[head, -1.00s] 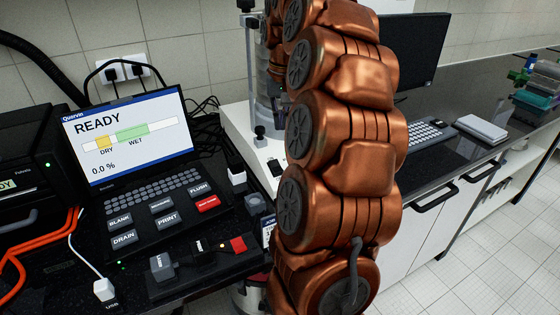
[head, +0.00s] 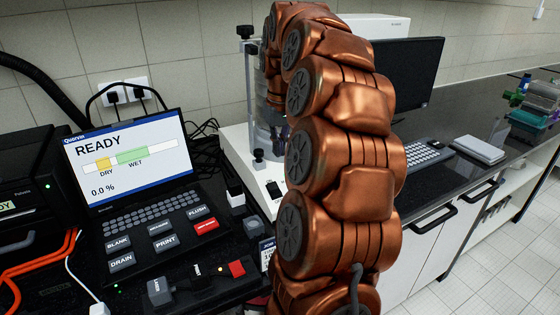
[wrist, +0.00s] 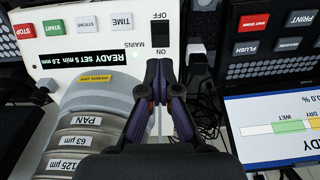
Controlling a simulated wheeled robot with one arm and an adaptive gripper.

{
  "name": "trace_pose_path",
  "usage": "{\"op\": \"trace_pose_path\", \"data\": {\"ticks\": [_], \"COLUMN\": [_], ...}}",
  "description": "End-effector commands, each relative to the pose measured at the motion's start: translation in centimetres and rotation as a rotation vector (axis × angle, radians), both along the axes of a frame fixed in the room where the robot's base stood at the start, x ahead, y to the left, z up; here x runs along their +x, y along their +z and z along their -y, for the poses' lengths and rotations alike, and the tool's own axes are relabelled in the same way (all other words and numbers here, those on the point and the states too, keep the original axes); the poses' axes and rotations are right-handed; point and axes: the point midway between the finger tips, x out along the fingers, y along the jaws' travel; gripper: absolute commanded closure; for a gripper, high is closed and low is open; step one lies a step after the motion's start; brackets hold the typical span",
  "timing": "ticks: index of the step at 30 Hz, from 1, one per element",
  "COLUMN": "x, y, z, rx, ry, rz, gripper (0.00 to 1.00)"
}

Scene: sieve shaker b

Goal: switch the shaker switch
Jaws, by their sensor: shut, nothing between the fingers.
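The shaker's white base (head: 235,150) stands behind my arm in the head view. Its black mains switch (head: 274,190) shows just left of my arm. In the head view the gripper is mostly hidden behind my arm.
In the wrist view, STOP, START, STROKE and TIME buttons (wrist: 88,23) share the panel, and the sieve stack (wrist: 85,140) lies at lower left. The READY console (head: 128,158) stands left of the shaker. Cables run behind it. A monitor (head: 410,75) is at right.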

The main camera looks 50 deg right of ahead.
Motion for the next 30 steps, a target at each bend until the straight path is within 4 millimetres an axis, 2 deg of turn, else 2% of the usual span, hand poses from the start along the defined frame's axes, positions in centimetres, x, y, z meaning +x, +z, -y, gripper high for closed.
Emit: {"op": "trace_pose_path", "data": {"ticks": [11, 30], "x": [0.3, 1.0], "y": [-3.8, -11.9], "z": [0.1, 0.2], "rx": [0.000, 0.002], "ry": [0.000, 0.001], "rz": [-0.001, -0.002], "gripper": [1.00, 1.00]}}
